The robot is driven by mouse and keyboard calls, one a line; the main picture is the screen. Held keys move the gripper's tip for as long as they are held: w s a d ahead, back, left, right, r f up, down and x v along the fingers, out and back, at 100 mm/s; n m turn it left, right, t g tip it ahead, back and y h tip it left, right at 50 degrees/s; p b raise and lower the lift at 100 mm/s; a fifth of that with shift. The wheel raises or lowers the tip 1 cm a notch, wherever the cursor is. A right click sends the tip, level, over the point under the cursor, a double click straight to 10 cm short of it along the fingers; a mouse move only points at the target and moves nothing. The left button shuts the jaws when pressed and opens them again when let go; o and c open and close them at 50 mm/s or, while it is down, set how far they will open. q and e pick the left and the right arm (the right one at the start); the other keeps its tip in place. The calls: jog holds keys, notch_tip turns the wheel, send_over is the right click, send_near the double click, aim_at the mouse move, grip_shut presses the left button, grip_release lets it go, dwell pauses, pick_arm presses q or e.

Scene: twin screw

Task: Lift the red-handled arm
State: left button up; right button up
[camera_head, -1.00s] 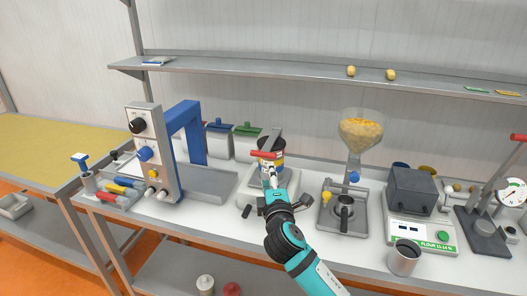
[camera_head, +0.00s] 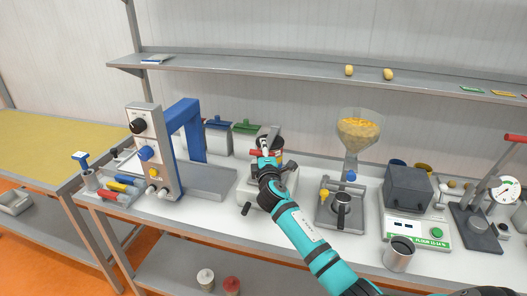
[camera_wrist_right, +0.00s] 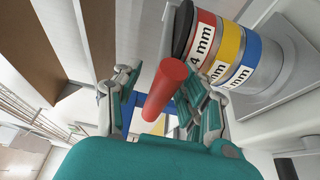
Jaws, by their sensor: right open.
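The red handle (camera_wrist_right: 165,90) of the arm is a short red cylinder. In the right wrist view it lies between the two fingers of my right gripper (camera_wrist_right: 160,98), which is open around it; a gap shows on the left side. In the head view a bit of the red handle (camera_head: 256,153) shows at the fingertips of my right gripper (camera_head: 264,148), which hides much of the arm. A drum with red, yellow and blue bands (camera_wrist_right: 230,45), marked "4 mm" on the red, stands just beyond the handle. My left gripper is not in view.
A blue-framed machine (camera_head: 150,150) stands to the left. A hopper with yellow pieces (camera_head: 358,130) stands to the right, then a scale (camera_head: 420,228) and a press with another red-handled lever (camera_head: 518,138). A shelf (camera_head: 300,68) runs above.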

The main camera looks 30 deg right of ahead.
jog(key=shift+c, duration=0.3)
grip_shut()
jog(key=shift+w, duration=0.1)
